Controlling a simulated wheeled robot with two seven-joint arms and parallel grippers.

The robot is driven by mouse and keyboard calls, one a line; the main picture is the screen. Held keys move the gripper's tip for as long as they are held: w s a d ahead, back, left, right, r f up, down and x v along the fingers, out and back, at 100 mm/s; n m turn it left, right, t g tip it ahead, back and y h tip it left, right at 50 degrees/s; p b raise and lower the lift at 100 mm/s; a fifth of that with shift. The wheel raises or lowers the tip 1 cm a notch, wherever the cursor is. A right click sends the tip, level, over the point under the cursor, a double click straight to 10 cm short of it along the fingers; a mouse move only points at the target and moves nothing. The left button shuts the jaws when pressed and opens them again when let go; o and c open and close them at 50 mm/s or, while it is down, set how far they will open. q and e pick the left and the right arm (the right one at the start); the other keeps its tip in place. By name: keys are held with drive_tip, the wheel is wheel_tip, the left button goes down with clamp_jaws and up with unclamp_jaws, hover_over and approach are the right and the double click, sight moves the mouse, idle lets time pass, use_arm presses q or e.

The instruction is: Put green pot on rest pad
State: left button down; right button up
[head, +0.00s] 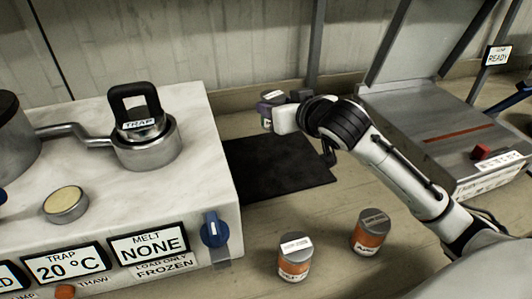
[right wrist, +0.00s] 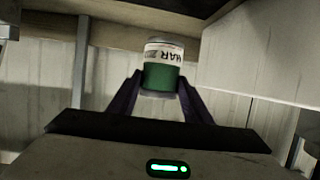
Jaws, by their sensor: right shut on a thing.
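The green pot (right wrist: 160,76) has a grey lid and a white label. My right gripper (right wrist: 158,92) is shut on it, with a dark purple finger on each side. In the head view the right gripper (head: 272,108) is at the far edge of the black pad (head: 280,175), and the pot's lid (head: 272,95) shows between the fingers. The pot's height above the pad is hard to tell. The pad lies flat and bare on the bench, right of the white marble-topped unit. My left gripper is not in view.
Two orange-banded pots (head: 294,258) (head: 370,232) stand on the bench in front of the pad. The marble-topped unit (head: 190,190) carries a trap pot (head: 145,150) and a small round dish (head: 65,205). A metal machine (head: 450,140) stands to the right.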

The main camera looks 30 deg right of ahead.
drive_tip(key=shift+f+b, duration=0.1)
drive_tip(key=shift+b, duration=0.3)
drive_tip(key=shift+s+d+f+b, duration=0.1)
drive_tip(key=shift+s+d+b, duration=0.15)
drive_tip(key=shift+b, duration=0.2)
drive_tip(key=shift+s+f, duration=0.1)
drive_tip(key=shift+f, duration=0.25)
wheel_tip(320, 180, down, 9)
drive_tip(key=shift+f+b, duration=0.15)
drive_tip(key=shift+b, duration=0.65)
drive_tip(key=shift+f, duration=0.25)
drive_tip(key=o, duration=1.2)
drive_tip(key=shift+c, duration=0.2)
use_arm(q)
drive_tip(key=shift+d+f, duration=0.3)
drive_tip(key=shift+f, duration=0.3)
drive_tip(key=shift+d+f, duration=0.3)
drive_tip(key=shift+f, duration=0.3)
